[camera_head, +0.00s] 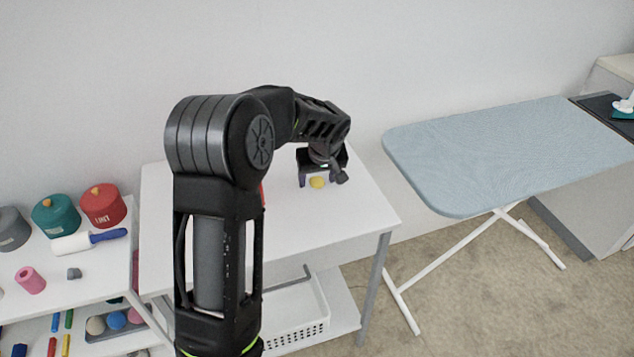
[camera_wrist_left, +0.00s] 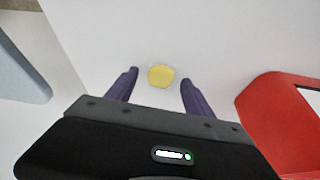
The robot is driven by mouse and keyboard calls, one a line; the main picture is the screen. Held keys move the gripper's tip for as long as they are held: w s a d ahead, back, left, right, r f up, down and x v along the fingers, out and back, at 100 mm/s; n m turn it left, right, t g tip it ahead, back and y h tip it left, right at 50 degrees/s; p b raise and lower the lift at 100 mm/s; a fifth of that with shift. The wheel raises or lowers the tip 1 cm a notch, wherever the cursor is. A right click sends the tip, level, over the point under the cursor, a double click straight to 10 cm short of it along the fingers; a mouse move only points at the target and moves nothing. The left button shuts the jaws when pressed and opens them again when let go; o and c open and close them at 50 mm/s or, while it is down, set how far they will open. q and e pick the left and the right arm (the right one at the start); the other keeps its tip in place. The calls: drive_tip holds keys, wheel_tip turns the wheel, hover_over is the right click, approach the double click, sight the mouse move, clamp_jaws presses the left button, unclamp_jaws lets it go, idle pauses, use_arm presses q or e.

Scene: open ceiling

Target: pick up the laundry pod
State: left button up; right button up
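The laundry pod (camera_head: 317,182) is a small yellow, rounded thing on the white table (camera_head: 345,210). It also shows in the left wrist view (camera_wrist_left: 160,75), with a pale, clear edge. My left gripper (camera_head: 309,181) is over the table at the pod. In the left wrist view its two purple fingers (camera_wrist_left: 157,82) are apart, one on each side of the pod, with gaps on both sides. The pod lies near the fingertips and is not gripped. My right gripper is in neither view.
A red thing (camera_wrist_left: 285,120) lies on the table beside my left gripper. A blue ironing board (camera_head: 500,155) stands to the right. The table's front right is clear.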

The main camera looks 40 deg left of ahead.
sight(317, 181)
use_arm(q)
clamp_jaws()
idle(0.4)
wheel_tip(317, 181, up, 10)
idle(0.7)
idle(0.5)
